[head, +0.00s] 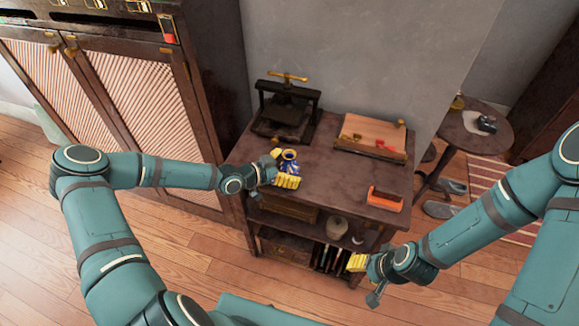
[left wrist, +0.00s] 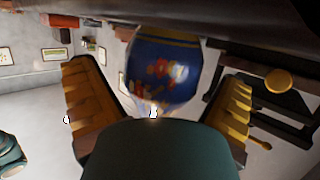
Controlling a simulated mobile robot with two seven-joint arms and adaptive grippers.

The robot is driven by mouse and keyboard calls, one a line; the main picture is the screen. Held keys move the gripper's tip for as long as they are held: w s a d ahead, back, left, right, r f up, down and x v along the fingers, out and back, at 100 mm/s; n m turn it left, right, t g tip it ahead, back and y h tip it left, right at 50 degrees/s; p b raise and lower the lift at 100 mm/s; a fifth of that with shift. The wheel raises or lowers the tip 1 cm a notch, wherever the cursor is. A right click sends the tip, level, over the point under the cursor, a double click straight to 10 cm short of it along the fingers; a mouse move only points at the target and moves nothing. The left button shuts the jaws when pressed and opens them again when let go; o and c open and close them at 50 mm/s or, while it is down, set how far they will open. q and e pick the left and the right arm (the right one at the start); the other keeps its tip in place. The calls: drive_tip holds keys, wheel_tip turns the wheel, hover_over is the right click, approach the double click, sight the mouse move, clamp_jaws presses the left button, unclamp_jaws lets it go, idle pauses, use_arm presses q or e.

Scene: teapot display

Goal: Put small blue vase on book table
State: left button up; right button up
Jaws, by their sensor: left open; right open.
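The small blue vase (head: 289,157), with gold bands and a red and white pattern, stands at the left front of a dark wooden table (head: 335,176). My left gripper (head: 283,168) is open, with its yellow fingers on either side of the vase. In the left wrist view, which looks upside down, the vase (left wrist: 160,68) sits between the two open fingers (left wrist: 162,85), with gaps beside it. The vase's base appears to be on the tabletop. My right gripper (head: 357,262) is open and empty, low in front of the table's shelves.
A black press (head: 287,108) stands behind the vase. A wooden board (head: 371,137) lies at the back right, and an orange-topped object (head: 385,197) at the front right. The middle tabletop is clear. A small round table (head: 474,132) stands at right, a tall cabinet (head: 130,90) at left.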

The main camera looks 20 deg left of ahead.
use_arm(q)
drive_tip(key=p+v, duration=0.1)
drive_tip(key=v, duration=1.1)
drive_tip(key=s+d+f+n+g+y, duration=0.1)
drive_tip(key=s+d+f+n+g, duration=0.15)
drive_tip(key=d, duration=0.35)
drive_tip(key=s+d+f+n+g+y, duration=0.1)
drive_tip(key=d+f+n+g, duration=0.15)
drive_tip(key=d, duration=0.35)
drive_tip(key=s+d+f+n+g+y, duration=0.1)
drive_tip(key=s+n+g+y, duration=0.1)
drive_tip(key=s, duration=0.3)
drive_tip(key=s+d+f+n+g+y, duration=0.1)
drive_tip(key=s+d+n+y, duration=0.1)
drive_tip(key=s, duration=0.4)
drive_tip(key=shift+s+f+n+g, duration=0.15)
drive_tip(key=shift+s+n+g, duration=0.2)
drive_tip(key=shift+n, duration=0.55)
drive_tip(key=shift+w, duration=0.1)
